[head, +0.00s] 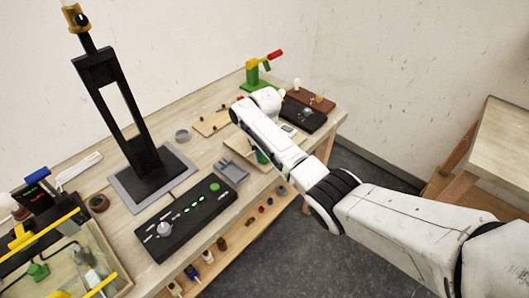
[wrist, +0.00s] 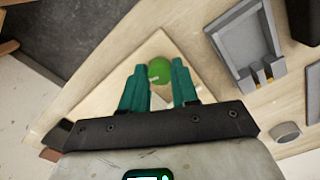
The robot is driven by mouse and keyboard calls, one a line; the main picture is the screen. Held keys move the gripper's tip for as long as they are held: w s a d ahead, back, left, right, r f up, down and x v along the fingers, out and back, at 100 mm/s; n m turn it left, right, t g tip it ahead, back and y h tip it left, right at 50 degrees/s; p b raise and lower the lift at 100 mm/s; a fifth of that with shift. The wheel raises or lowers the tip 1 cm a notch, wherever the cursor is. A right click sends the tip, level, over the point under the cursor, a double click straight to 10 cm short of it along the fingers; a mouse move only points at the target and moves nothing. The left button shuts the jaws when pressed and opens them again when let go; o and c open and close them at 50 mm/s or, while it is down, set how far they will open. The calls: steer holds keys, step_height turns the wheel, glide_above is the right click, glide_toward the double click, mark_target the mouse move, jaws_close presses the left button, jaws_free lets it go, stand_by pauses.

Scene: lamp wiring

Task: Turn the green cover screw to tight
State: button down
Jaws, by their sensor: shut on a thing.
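The green cover screw (wrist: 159,69) shows in the wrist view as a round green head with a small pale mark near its lower edge. It sits over a pale wooden board (wrist: 105,97). My gripper (wrist: 160,78) has its two teal fingers on either side of the screw head, shut on it. In the head view my gripper (head: 260,156) points down at the board (head: 232,146) on the workbench, and my arm hides the screw.
A grey holder (head: 231,172) stands close to the gripper; it also shows in the wrist view (wrist: 240,48). A black control panel (head: 184,218) and a tall black stand (head: 150,165) are to the left.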

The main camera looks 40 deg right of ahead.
steer(key=shift+w+r+m, duration=0.1)
steer(key=shift+m, duration=2.1)
steer(key=c, duration=0.8)
jaws_free()
steer(key=shift+c, duration=0.2)
steer(key=shift+r, duration=0.1)
step_height(320, 180, up, 11)
steer(key=b, duration=0.1)
steer(key=shift+f+b, duration=0.2)
steer(key=shift+b, duration=0.15)
